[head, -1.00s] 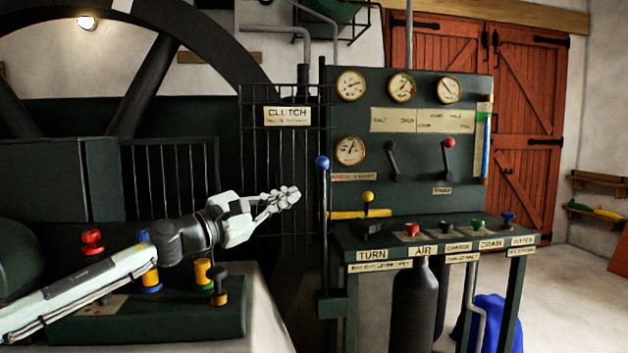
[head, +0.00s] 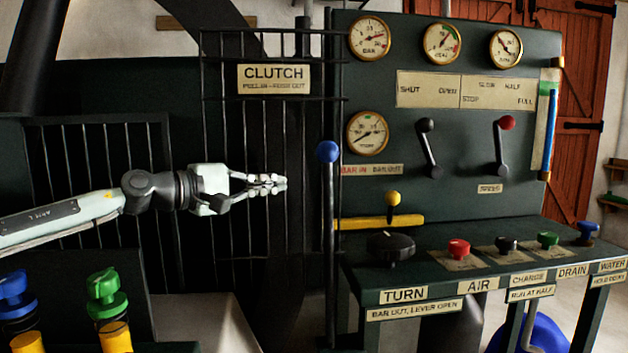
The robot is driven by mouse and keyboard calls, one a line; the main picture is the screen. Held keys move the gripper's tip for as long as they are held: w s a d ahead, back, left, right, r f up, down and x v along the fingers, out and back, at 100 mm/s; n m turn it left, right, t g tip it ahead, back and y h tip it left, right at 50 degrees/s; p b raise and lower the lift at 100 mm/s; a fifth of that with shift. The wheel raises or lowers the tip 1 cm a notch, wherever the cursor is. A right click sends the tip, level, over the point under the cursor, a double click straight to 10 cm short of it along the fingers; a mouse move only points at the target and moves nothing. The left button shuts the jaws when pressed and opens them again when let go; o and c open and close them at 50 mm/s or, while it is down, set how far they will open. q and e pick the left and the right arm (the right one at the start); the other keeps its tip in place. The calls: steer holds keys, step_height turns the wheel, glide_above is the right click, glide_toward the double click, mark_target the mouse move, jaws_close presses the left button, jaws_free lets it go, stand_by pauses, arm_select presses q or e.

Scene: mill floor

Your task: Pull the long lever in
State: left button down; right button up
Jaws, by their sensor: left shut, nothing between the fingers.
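The long lever is a tall dark upright rod (head: 329,240) with a blue ball knob (head: 327,151). It stands at the left edge of the control panel, below and right of the CLUTCH sign (head: 274,78). My left gripper (head: 280,184) is shut and empty. In the picture it is to the left of the rod, a little lower than the blue knob, pointing right, with a gap between them. How far apart they are in depth I cannot tell. My right gripper is not in view.
A dark barred guard (head: 100,190) stands behind my left arm. The panel (head: 465,195) carries gauges and short levers. A yellow bar with a yellow knob (head: 393,198) is right of the rod. A desk with a TURN label (head: 403,294) juts out.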

arm_select(q)
steer(key=p+x, duration=0.1)
steer(key=x, duration=0.8)
steer(key=shift+s+d, duration=0.1)
steer(key=shift+w+d, duration=0.35)
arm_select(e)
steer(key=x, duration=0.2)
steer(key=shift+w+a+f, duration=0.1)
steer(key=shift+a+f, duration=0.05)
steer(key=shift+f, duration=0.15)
